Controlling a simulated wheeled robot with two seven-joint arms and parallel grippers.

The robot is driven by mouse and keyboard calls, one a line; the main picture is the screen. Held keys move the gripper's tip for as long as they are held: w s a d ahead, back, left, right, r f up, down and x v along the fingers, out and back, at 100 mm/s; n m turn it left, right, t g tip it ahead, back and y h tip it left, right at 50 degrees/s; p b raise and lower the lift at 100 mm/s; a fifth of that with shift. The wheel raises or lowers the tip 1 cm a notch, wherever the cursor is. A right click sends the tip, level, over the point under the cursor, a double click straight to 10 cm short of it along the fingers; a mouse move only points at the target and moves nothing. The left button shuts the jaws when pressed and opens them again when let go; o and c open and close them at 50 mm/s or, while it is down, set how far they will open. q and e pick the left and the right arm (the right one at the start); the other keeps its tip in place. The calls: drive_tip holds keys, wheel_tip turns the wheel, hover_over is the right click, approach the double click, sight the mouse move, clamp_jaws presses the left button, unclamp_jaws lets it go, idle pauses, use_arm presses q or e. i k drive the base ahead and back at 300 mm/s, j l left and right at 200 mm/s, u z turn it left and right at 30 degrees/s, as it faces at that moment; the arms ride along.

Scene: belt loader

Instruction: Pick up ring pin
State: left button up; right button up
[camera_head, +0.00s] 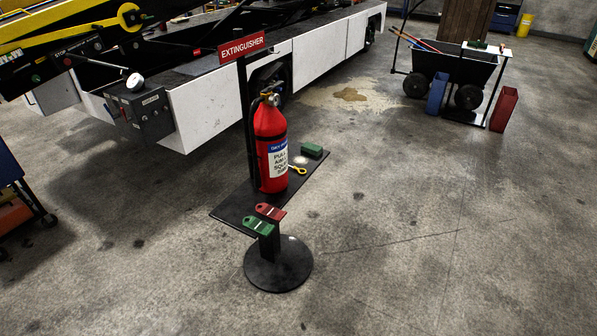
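A small yellow ring pin (299,171) lies on the black stand plate (235,205), just right of the base of the red fire extinguisher (268,165). The ring end points right, and its thin shaft runs toward the extinguisher. The extinguisher stands upright on the plate, with a white and blue label. Neither of my grippers is in view.
A red tag (270,211) and a green tag (258,226) sit at the stand's front. A green block (312,150) lies behind the ring pin. A red EXTINGUISHER sign (242,47) rises on a post.

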sight(296, 169)
drive_tip(key=i+j, duration=0.25)
drive_tip(key=i, duration=0.15)
drive_tip(key=i+j, duration=0.3)
drive_tip(key=i, duration=0.05)
